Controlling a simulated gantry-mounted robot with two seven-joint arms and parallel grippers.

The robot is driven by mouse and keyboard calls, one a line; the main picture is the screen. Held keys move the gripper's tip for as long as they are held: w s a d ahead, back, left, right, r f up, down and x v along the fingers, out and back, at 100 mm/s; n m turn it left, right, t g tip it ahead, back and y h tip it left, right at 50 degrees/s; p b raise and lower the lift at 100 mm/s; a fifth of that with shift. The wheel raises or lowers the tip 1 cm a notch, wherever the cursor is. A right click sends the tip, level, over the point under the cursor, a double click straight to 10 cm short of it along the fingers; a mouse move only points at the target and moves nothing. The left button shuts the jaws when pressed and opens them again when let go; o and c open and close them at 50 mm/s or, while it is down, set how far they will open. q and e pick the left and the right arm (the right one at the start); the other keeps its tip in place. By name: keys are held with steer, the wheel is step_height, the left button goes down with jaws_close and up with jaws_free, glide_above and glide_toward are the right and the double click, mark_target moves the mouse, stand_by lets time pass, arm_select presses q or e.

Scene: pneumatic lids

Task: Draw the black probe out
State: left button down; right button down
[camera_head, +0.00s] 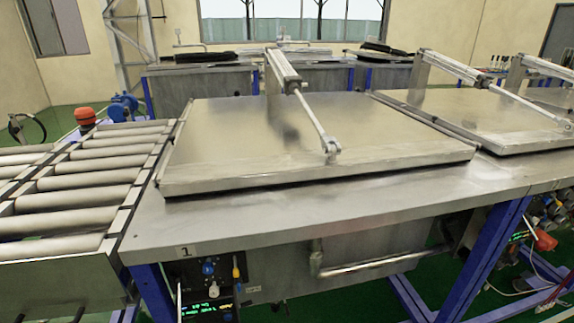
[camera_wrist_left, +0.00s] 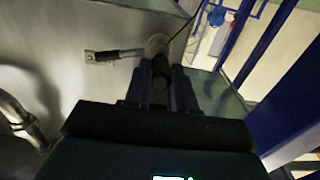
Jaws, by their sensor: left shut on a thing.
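In the left wrist view, a short dark cylindrical piece, which looks like the black probe (camera_wrist_left: 160,68), stands between the dark fingers of my left gripper (camera_wrist_left: 160,88). The fingers are shut on it. Its far end meets a pale round fitting (camera_wrist_left: 158,43) on the metal wall; I cannot tell how deep it sits there. In the head view neither gripper shows, and I cannot make out the probe there.
A metal bench marked 1 (camera_head: 230,224) carries a closed lid (camera_head: 250,140) with a pneumatic cylinder (camera_head: 310,110). A control panel (camera_head: 205,285) hangs below its front edge. Blue legs (camera_head: 480,255) flank the underside. A roller conveyor (camera_head: 85,185) adjoins at left.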

arm_select(q)
steer(key=shift+s+d+p, duration=0.1)
steer(key=shift+s+p, duration=0.25)
steer(key=shift+s, duration=0.15)
steer(key=shift+s+d+p, duration=0.1)
steer(key=shift+s+p, duration=0.2)
steer(key=shift+s, duration=0.2)
steer(key=shift+s, duration=0.2)
steer(key=shift+s+d+p, duration=0.2)
steer(key=shift+s+p, duration=0.3)
steer(key=shift+s, duration=0.2)
steer(key=shift+r, duration=0.15)
